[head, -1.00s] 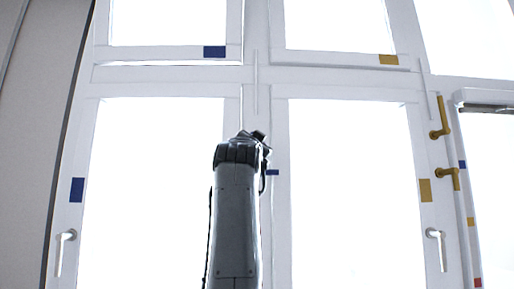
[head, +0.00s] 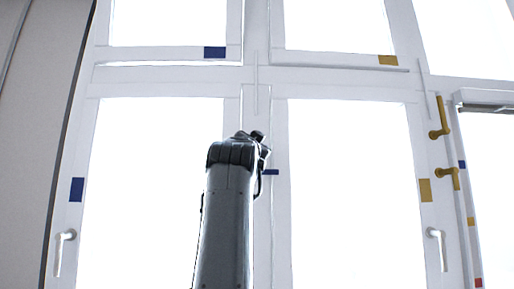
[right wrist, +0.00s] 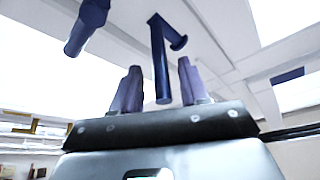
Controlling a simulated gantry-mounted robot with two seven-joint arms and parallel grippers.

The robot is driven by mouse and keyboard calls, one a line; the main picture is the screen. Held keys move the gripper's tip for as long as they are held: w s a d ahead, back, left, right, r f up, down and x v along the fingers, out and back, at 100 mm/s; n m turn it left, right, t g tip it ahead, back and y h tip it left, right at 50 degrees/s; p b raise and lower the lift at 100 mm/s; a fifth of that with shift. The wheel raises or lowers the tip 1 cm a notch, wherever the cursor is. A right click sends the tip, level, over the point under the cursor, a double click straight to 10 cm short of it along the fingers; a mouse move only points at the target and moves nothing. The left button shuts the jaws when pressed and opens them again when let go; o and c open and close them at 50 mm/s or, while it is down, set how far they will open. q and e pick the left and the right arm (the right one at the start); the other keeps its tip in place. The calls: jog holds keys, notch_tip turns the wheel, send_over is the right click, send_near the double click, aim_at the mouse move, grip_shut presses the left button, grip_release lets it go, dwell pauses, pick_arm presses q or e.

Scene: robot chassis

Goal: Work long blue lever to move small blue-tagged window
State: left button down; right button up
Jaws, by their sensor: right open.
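My right gripper (right wrist: 159,66) is open, its two purple-grey fingers apart in the right wrist view. A long dark blue lever (right wrist: 160,62) appears between the fingers and past their tips; no contact shows. A second, thicker blue handle (right wrist: 88,24) is at the upper left of that view. In the head view my right arm covers most of the levers; a short blue piece (head: 270,172) sticks out to its right. The small window with a blue tag (head: 214,52) is at the upper left. Its lower edge has a thin bright gap. My left gripper is not in view.
A larger window below has a blue tag (head: 77,190) and a white handle (head: 64,240). Yellow levers (head: 440,120) sit on the right post, and a yellow tag (head: 388,60) marks the upper right window. A grey wall panel (head: 35,130) stands at the left.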

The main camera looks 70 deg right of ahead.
jog(key=b+v, duration=0.1)
jog(key=v, duration=0.7)
jog(key=shift+a+f, duration=0.1)
